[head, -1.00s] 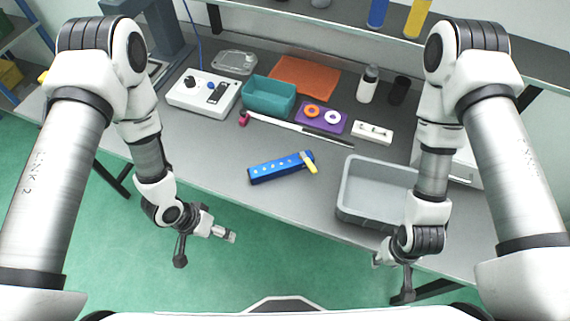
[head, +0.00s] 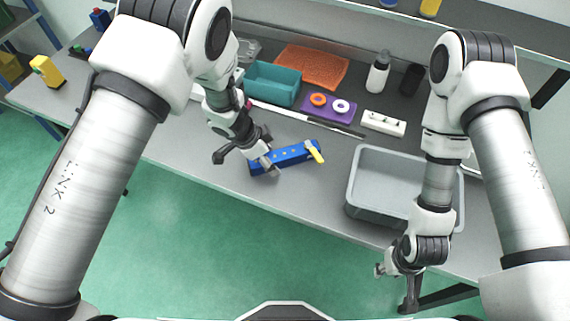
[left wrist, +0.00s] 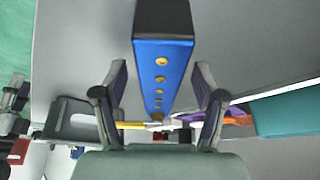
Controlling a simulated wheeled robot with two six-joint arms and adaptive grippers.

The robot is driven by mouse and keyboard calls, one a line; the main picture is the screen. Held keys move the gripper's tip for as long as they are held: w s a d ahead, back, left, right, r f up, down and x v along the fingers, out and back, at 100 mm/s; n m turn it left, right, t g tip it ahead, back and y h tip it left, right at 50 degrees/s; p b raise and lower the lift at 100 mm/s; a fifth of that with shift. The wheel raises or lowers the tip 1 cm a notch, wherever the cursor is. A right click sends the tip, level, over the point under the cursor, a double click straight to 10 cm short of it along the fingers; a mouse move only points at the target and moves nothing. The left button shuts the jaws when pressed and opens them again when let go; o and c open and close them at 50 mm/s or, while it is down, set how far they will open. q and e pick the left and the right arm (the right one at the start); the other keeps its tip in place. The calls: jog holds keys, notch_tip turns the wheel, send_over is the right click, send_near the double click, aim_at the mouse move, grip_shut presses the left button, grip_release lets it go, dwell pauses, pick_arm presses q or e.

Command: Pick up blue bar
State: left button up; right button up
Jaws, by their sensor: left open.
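The blue bar (head: 289,155) lies on the grey table, with a row of pale round marks along its top. A yellow-handled tool (head: 314,151) lies at its right end. In the left wrist view the bar (left wrist: 163,75) runs between the two fingers, with a dark end face towards the top. My left gripper (head: 268,168) is open at the bar's left end, its fingers on either side and apart from the bar in the wrist view. My right gripper (head: 394,286) hangs low in front of the table's edge; its fingers are too small to read.
A grey bin (head: 364,209) stands right of the bar. Behind are a teal box (head: 272,87), an orange mat (head: 312,66), a purple tray with rings (head: 328,109), a white block (head: 384,122) and a thin rod (head: 305,118). The table front left of the bar is clear.

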pick_arm(q)
grip_shut()
